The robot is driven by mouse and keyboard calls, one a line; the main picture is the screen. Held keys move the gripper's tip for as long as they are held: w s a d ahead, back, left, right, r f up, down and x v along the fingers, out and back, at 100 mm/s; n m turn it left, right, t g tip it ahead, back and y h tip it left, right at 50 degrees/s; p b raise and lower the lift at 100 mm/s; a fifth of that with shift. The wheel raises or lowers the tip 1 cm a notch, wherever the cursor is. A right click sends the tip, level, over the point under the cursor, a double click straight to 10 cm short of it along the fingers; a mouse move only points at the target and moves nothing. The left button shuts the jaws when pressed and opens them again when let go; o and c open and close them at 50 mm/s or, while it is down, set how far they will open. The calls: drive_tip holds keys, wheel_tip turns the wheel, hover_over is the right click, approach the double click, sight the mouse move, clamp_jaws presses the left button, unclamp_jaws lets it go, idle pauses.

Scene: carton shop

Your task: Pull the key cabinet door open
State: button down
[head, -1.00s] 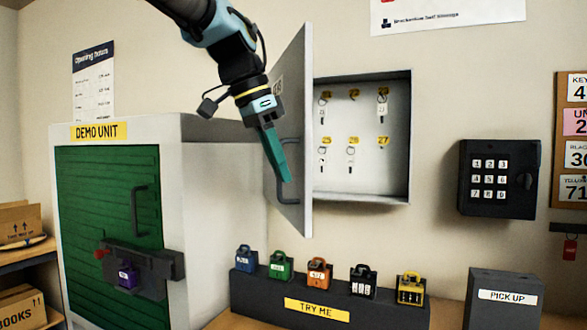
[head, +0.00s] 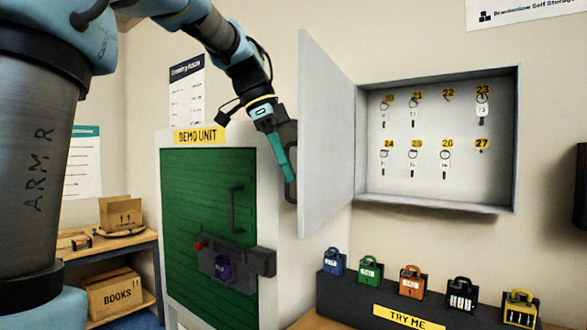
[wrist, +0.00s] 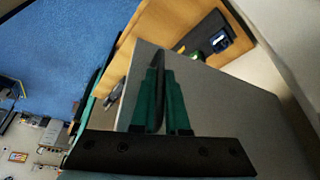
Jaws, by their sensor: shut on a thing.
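The key cabinet (head: 515,140) is a shallow grey box on the wall with keys on hooks under yellow number tags. Its grey door (head: 328,140) is swung wide open on its left-hand hinge side, and the inside is in plain view. My gripper (head: 287,172) is at the outer face of the door near its free edge, with teal fingers pointing down. In the wrist view the fingers (wrist: 161,85) are shut on the dark door handle (wrist: 159,52), with the door's grey face (wrist: 225,105) beside and beneath them.
The white demo unit with a green shutter (head: 205,220) stands left of the door, close behind my gripper. A dark stand (head: 345,288) with several coloured padlocks is below the cabinet. A shelf with cartons (head: 112,292) is at the left.

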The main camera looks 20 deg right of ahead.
drive_tip(key=c, duration=0.9)
unclamp_jaws()
drive_tip(key=v, duration=1)
drive_tip(key=shift+w+a+r+b, duration=0.1)
drive_tip(key=shift+r+b, duration=0.2)
drive_tip(key=shift+r, duration=0.1)
drive_tip(key=shift+f, duration=0.1)
